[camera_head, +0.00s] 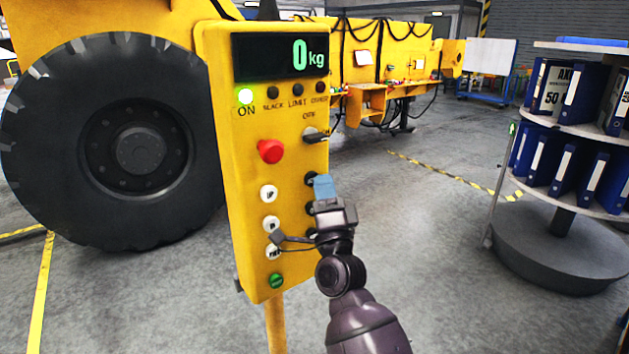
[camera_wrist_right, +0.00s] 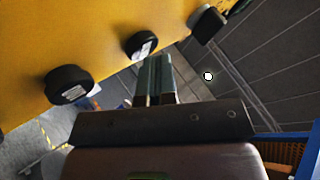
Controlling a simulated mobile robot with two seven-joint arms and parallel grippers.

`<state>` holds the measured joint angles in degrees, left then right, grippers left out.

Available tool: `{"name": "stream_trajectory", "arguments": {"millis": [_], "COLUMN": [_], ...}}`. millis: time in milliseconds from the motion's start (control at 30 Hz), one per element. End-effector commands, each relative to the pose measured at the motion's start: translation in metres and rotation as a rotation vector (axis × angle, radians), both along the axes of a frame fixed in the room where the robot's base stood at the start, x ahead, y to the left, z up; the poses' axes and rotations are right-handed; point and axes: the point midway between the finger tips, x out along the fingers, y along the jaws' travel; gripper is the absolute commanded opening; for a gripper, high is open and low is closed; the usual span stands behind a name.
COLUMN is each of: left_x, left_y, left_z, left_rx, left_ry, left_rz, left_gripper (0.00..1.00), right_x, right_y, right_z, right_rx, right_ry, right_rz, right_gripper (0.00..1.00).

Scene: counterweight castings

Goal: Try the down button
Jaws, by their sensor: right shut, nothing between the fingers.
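A yellow control panel (camera_head: 228,130) stands upright in the head view, with a display (camera_head: 280,52) reading 0 kg. A column of black buttons is on its right side; the upper one (camera_head: 310,179) is partly hidden by my fingertips. I cannot read which one is the down button. My right gripper (camera_head: 323,187) is shut and empty, at that column. In the right wrist view its fingertips (camera_wrist_right: 155,72) point toward the middle black button (camera_wrist_right: 141,45), with another black button (camera_wrist_right: 68,85) to the left. Whether they touch is unclear. My left gripper is out of view.
A large tyre (camera_head: 50,150) is behind left; a binder shelf (camera_head: 565,205) stands right.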

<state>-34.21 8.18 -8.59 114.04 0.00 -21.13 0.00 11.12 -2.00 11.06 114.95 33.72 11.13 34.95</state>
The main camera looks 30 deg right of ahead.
Motion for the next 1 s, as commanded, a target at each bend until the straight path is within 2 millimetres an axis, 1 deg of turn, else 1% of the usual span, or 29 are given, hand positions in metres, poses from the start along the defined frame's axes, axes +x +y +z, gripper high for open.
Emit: {"name": "stream_trajectory", "arguments": {"millis": [433,1000], "left_x": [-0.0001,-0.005], "left_y": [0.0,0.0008], "left_z": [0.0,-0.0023], "left_rx": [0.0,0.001], "left_ry": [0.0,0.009], "left_rz": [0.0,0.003], "left_gripper": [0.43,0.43], "right_x": [0.0003,0.0003], "right_y": [0.0003,0.0003], "right_z": [-0.0004,-0.0004], "right_rx": [0.0,0.0], "right_ry": [0.001,0.001], "right_rz": [0.001,0.001], "right_gripper": [0.0,0.0]}}
